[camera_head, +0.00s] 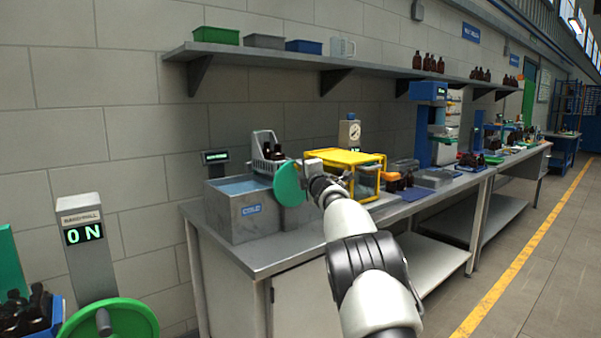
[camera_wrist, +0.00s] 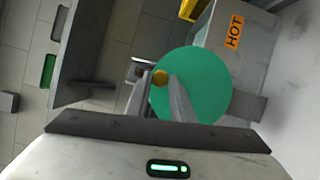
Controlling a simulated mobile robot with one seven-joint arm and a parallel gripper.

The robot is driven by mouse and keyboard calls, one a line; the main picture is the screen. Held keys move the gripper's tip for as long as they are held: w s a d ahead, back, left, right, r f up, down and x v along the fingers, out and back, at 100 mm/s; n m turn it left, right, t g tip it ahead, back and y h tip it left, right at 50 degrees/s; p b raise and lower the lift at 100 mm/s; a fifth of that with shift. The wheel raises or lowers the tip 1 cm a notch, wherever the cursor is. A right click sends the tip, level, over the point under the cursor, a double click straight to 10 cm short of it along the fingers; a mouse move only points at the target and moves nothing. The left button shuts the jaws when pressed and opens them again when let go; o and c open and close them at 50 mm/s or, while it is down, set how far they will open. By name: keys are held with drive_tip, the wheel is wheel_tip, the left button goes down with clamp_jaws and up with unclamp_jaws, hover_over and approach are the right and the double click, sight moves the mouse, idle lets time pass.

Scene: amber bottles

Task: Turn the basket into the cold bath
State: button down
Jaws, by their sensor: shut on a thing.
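A grey tank (camera_head: 228,217) with water and a blue label, apparently the cold bath, stands at the left end of the bench. A pale basket (camera_head: 258,163) holding dark amber bottles (camera_head: 267,150) is at the tank's back right; I cannot tell if it touches the water. A green wheel (camera_head: 289,184) faces the front, right of the blue label; it also shows in the wrist view (camera_wrist: 205,85). My gripper (camera_wrist: 160,82) is shut on the wheel's brass knob (camera_wrist: 160,77). A grey wall with an orange HOT label (camera_wrist: 234,31) shows beside the wheel.
A yellow frame (camera_head: 345,155) stands just right of the wheel. A wall shelf (camera_head: 290,62) with bins and bottles runs above. A second green wheel (camera_head: 118,325) and a blue crate of bottles are at lower left. The floor at right is open.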

drive_tip(key=shift+a+r, duration=0.1)
drive_tip(key=c, duration=1.5)
unclamp_jaws()
drive_tip(key=shift+c, duration=0.2)
drive_tip(key=shift+s, duration=0.15)
drive_tip(key=b+v, duration=0.3)
drive_tip(key=v, duration=1.4)
drive_tip(key=shift+s, duration=0.1)
